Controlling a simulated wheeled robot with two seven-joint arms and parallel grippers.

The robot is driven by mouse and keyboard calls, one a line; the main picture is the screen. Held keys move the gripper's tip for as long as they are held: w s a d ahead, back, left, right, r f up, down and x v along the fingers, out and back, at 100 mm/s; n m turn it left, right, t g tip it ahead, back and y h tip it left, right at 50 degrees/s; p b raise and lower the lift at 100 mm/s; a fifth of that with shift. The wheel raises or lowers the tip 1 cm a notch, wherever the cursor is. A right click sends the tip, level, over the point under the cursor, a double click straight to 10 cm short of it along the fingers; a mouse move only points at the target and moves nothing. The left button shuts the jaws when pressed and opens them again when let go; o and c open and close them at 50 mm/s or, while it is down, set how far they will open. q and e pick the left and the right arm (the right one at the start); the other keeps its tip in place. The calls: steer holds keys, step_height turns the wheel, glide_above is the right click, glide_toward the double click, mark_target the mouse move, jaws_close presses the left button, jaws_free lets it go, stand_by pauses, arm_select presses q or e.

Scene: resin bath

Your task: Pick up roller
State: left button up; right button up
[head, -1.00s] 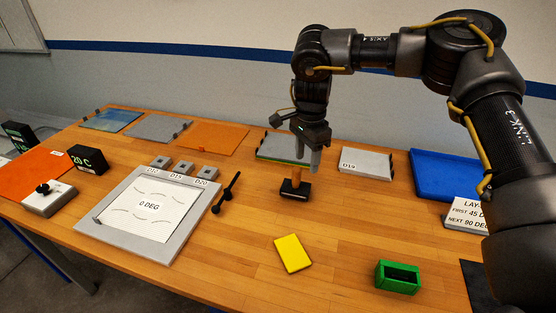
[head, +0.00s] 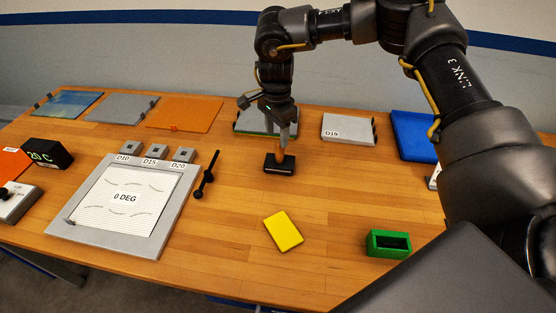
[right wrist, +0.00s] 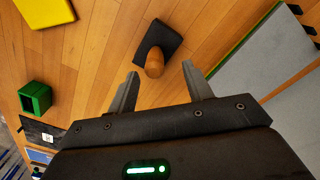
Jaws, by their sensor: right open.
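A tool with an upright wooden handle and a dark block-shaped foot (head: 279,168), which I take for the roller, stands on the wooden table. Its rounded handle (right wrist: 154,64) and dark foot show at the top middle of the right wrist view. My right gripper (head: 288,140) points down just above it, fingers at about the height of the handle. In the right wrist view the fingers (right wrist: 160,78) are apart with the handle's end ahead of and between their tips, not gripped. Whether they touch cannot be told. My left gripper is not in view.
A black rod with knobs (head: 207,174) lies left of the tool, beside the grey board (head: 152,240). A yellow block (head: 283,230) and a green open box (head: 388,244) are in front. Grey plates (head: 350,129) and a blue tray (head: 413,136) line the back. Table between is clear.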

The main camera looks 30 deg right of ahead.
mark_target(280, 156)
steer(key=shift+s+d+f+p, duration=0.2)
steer(key=shift+s+f+p, duration=0.35)
steer(key=shift+f+p, duration=0.25)
steer(key=f, duration=0.3)
steer(key=shift+w+f+p, duration=0.1)
steer(key=shift+w+p, duration=0.15)
steer(key=shift+p, duration=0.1)
steer(key=shift+s, duration=0.15)
steer(key=shift+c, duration=0.3)
steer(key=shift+s, duration=0.1)
steer(key=shift+c, duration=1.2)
steer(key=c, duration=0.5)
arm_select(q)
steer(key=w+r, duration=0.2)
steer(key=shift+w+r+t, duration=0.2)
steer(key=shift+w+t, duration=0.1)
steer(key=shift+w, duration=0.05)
arm_select(e)
jaws_close()
